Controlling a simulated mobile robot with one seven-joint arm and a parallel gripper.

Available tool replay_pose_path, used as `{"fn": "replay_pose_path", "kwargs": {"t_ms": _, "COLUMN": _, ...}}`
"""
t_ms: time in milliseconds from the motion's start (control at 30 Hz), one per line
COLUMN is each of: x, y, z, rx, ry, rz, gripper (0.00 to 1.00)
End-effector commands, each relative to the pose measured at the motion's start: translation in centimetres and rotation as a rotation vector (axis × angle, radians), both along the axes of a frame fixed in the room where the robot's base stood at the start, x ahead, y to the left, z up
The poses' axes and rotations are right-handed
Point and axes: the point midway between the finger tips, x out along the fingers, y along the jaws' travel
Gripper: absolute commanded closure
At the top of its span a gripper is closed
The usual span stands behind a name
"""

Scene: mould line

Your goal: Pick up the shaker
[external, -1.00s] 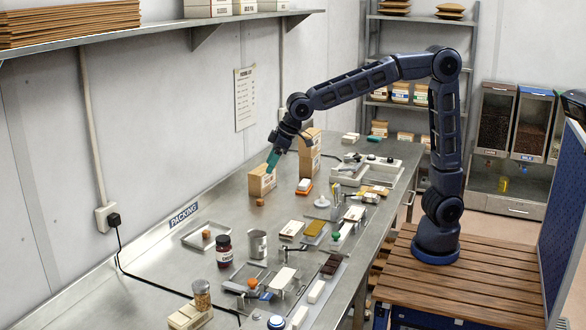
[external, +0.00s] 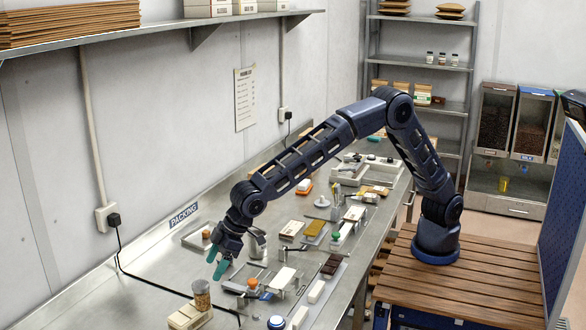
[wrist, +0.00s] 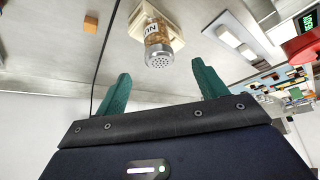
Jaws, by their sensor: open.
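The shaker (external: 201,294) is a small clear jar with brown contents, a pale label and a metal cap. It stands upright on a cream block (external: 186,319) at the front left of the bench. In the wrist view the shaker (wrist: 158,45) shows its perforated cap towards me, between and beyond my fingertips. My gripper (external: 216,268) is open and empty, with teal fingers pointing down. In the external view it is above and slightly behind the shaker, apart from it. My gripper's fingers (wrist: 161,72) also show in the wrist view, spread on either side.
A metal cup (external: 257,245) stands behind my gripper. Metal fixtures and a blue-topped round item (external: 276,322) lie to the shaker's right. A black cable (external: 150,284) runs along the bench behind the shaker.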

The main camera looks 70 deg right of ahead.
Motion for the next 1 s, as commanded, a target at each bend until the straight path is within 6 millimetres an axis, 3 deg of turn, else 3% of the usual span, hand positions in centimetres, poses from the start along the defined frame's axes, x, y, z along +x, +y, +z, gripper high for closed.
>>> {"fn": "replay_pose_path", "kwargs": {"t_ms": 167, "x": 0.3, "y": 0.6, "z": -1.0, "rx": 0.001, "ry": -0.001, "rz": 0.002, "gripper": 0.29}}
{"fn": "replay_pose_path", "kwargs": {"t_ms": 433, "x": 1.6, "y": 1.8, "z": -4.3, "rx": -0.001, "ry": 0.0, "rz": 0.001, "gripper": 0.29}}
{"fn": "replay_pose_path", "kwargs": {"t_ms": 667, "x": 2.1, "y": 2.2, "z": -5.5, "rx": 0.0, "ry": -0.001, "rz": 0.001, "gripper": 0.29}}
{"fn": "replay_pose_path", "kwargs": {"t_ms": 1000, "x": 3.5, "y": 3.2, "z": -9.2, "rx": 0.0, "ry": -0.001, "rz": 0.002, "gripper": 0.29}}
